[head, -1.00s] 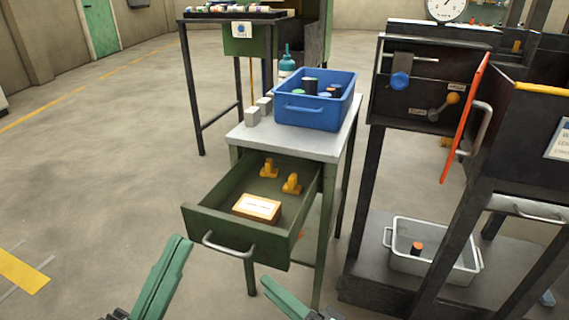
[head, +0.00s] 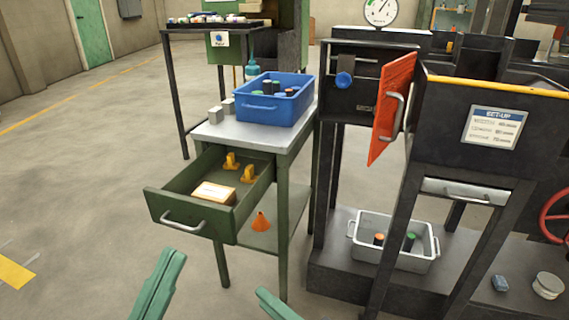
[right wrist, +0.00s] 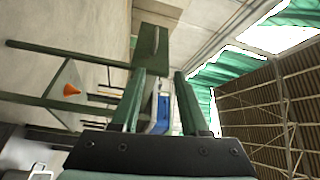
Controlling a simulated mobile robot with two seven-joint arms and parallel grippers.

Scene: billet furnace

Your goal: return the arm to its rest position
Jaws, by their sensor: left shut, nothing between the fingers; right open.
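My left gripper (head: 174,252) shows at the bottom of the head view, in front of the open drawer. Its green fingers lie together with nothing between them. My right gripper (head: 262,292) shows only as a green fingertip at the bottom edge, right of the left one; the rest is out of frame. In the right wrist view, the right gripper (right wrist: 160,72) has its two green fingers apart and empty. Neither gripper visibly touches anything.
A blue bin (head: 273,107) stands on top. At right are the furnace's open orange door (head: 390,105) and a grey bin (head: 394,262). Floor at left is clear.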

